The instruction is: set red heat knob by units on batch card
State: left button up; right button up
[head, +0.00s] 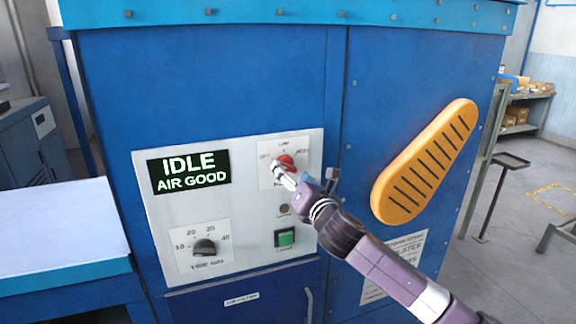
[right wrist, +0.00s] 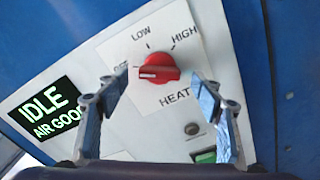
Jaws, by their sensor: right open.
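The red heat knob (head: 286,161) is on the grey control panel of the blue dryer, and it also shows in the right wrist view (right wrist: 160,66). Its pale pointer line faces left, toward a label that looks like OFF, partly covered by a finger. LOW is at the top and HIGH at upper right. My right gripper (right wrist: 159,84) is open, its fingers on either side of the knob with gaps showing. In the head view my right gripper (head: 289,176) is at the knob. A printed sheet (head: 408,249) is partly hidden by my right arm; I cannot tell whether it is the batch card.
A display (head: 188,170) reads IDLE, AIR GOOD. Below are a black timer knob (head: 204,247) and a green button (head: 286,237). A yellow slotted guard (head: 425,162) is on the right. A pale-topped table (head: 60,235) stands at left.

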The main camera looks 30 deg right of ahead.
aim_at(288, 169)
jog(key=shift+x, duration=1.15)
jog(key=shift+w+p, duration=0.4)
jog(key=shift+w, duration=0.2)
jog(key=c, duration=1.2)
jog(key=shift+o, duration=0.2)
